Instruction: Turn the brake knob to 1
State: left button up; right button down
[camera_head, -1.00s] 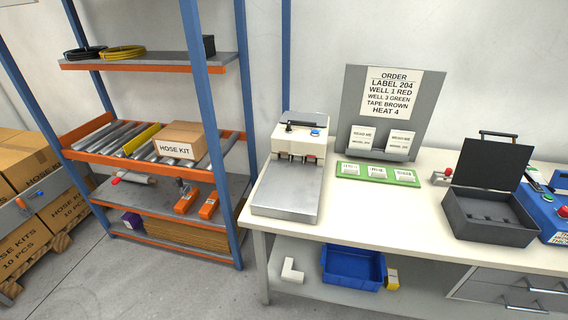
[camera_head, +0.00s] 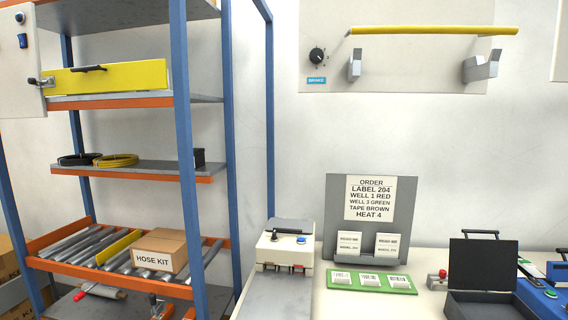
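The brake knob (camera_head: 317,55) is a round black knob with a light pointer mark, at the left side of a pale wall panel (camera_head: 400,72). A blue label (camera_head: 316,80) reading BRAKE sits just below it. Scale marks around the knob are too small to read, so its setting cannot be told. Neither of my grippers shows in the head view.
A yellow bar (camera_head: 435,30) and two grey brackets (camera_head: 355,65) are on the same panel. Below stand a workbench, an order board (camera_head: 372,225) and a white machine (camera_head: 286,248). A blue-post shelf (camera_head: 183,130) stands left. The wall between is bare.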

aim_at(316, 55)
jog(key=z, duration=0.4)
jog(key=j+z, duration=0.15)
jog(key=z, duration=0.25)
jog(key=i+j+z, duration=0.1)
jog(key=z, duration=0.3)
jog(key=j+z, duration=0.2)
jog(key=j, duration=0.25)
jog(key=j+z, duration=0.2)
jog(key=j, duration=0.2)
jog(key=j+z, duration=0.2)
jog(key=j, duration=0.25)
jog(key=k+j+z, duration=0.2)
jog(key=j, duration=0.2)
jog(key=j+z, duration=0.2)
jog(key=j, duration=0.25)
jog(key=k+j+z, duration=0.25)
jog(key=j, duration=0.15)
jog(key=i, duration=0.1)
